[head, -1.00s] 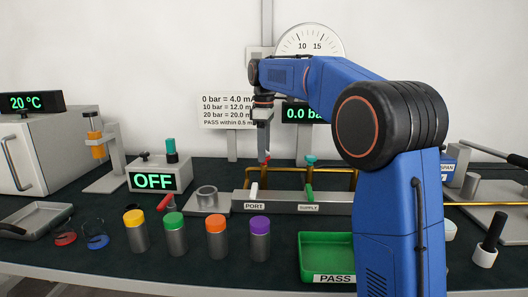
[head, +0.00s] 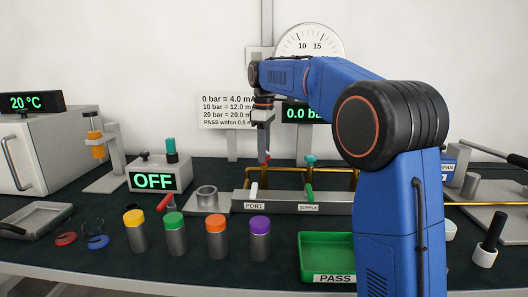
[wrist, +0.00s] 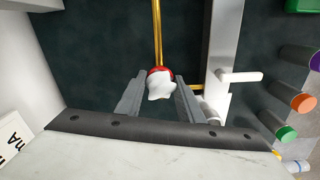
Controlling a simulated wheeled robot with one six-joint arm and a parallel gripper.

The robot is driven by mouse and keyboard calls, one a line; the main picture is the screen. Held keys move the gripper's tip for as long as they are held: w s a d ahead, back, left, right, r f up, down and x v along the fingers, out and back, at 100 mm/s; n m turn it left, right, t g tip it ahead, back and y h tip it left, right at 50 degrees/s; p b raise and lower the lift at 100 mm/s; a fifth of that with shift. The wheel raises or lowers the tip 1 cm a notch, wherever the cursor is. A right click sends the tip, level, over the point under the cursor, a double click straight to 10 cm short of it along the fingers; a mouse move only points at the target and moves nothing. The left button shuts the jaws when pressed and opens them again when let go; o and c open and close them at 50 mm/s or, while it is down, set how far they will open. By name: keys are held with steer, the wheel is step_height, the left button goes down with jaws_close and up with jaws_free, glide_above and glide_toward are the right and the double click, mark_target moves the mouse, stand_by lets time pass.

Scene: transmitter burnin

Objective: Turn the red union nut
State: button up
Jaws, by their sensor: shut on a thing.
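The red union nut (wrist: 153,71) shows in the wrist view as a red rim around a white, irregular piece (wrist: 160,88), at the end of a brass pipe (wrist: 157,35). My gripper (wrist: 160,88) points down with one finger on each side of the nut, shut on it. In the head view my gripper (head: 265,155) stands above the rear of the bench, just behind the PORT label (head: 255,205). A small bit of red (head: 267,157) shows at its fingertips there; the rest of the nut is hidden.
A grey manifold block (head: 282,198) with a white lever (head: 254,190) and a green lever (head: 309,192) lies in front of the gripper. Several colour-capped cylinders (head: 175,240) and a green PASS tray (head: 325,238) stand nearer. The box (head: 153,180) reads OFF.

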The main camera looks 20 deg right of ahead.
steer(key=m, duration=0.5)
steer(key=shift+m, duration=2.7)
steer(key=o, duration=1.1)
steer(key=shift+c, duration=0.2)
steer(key=shift+r, duration=0.15)
step_height(320, 180, up, 17)
